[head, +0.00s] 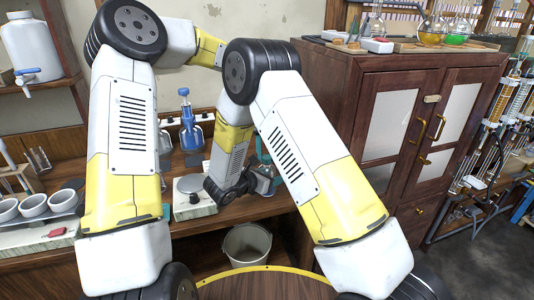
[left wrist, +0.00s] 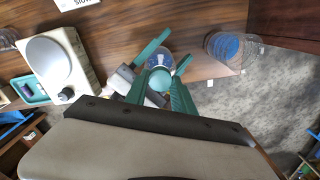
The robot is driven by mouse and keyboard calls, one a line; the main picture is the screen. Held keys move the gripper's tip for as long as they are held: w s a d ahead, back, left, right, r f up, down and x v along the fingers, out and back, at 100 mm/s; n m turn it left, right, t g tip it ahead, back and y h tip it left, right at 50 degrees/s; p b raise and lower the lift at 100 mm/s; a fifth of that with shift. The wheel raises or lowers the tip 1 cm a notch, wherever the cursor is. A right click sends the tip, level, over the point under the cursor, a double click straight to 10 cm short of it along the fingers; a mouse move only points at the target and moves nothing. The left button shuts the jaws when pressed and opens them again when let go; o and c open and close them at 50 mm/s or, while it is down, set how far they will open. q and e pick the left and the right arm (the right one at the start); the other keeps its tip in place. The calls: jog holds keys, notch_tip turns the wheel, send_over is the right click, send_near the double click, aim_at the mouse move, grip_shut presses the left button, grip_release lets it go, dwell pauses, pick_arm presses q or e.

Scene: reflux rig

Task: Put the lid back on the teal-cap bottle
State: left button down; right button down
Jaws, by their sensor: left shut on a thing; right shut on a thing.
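In the left wrist view my left gripper (left wrist: 158,88) is shut on a round teal lid (left wrist: 157,80), held between its teal fingers. Beyond the lid is a clear bottle with a bluish look (left wrist: 160,58), partly covered by the lid and fingers. My right gripper (left wrist: 162,55) comes in from the left and is shut on this bottle, one teal finger on each side. The lid appears over the near edge of the bottle; I cannot tell whether they touch. In the head view the bottle (head: 265,181) is small and mostly hidden by my right arm.
A white balance (left wrist: 57,62) with a round pan stands left of the bottle, with a teal tray (left wrist: 30,90) beside it. A blue bottle (head: 188,125) stands at the back. A bucket (head: 247,245) is below the bench edge.

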pick_arm(q)
jog(key=m, duration=0.6)
jog(key=f+m, duration=0.1)
jog(key=shift+s+d+m, duration=0.2)
jog(key=shift+s+m, duration=0.05)
jog(key=shift+m, duration=0.15)
jog(key=shift+r+m, duration=0.2)
jog(key=shift+m, duration=0.5)
jog(key=shift+w+a+r, duration=0.15)
jog(key=shift+w+r, duration=0.05)
jog(key=c, duration=1.1)
grip_release()
jog(key=shift+o, duration=0.2)
jog(key=shift+w+r, duration=0.1)
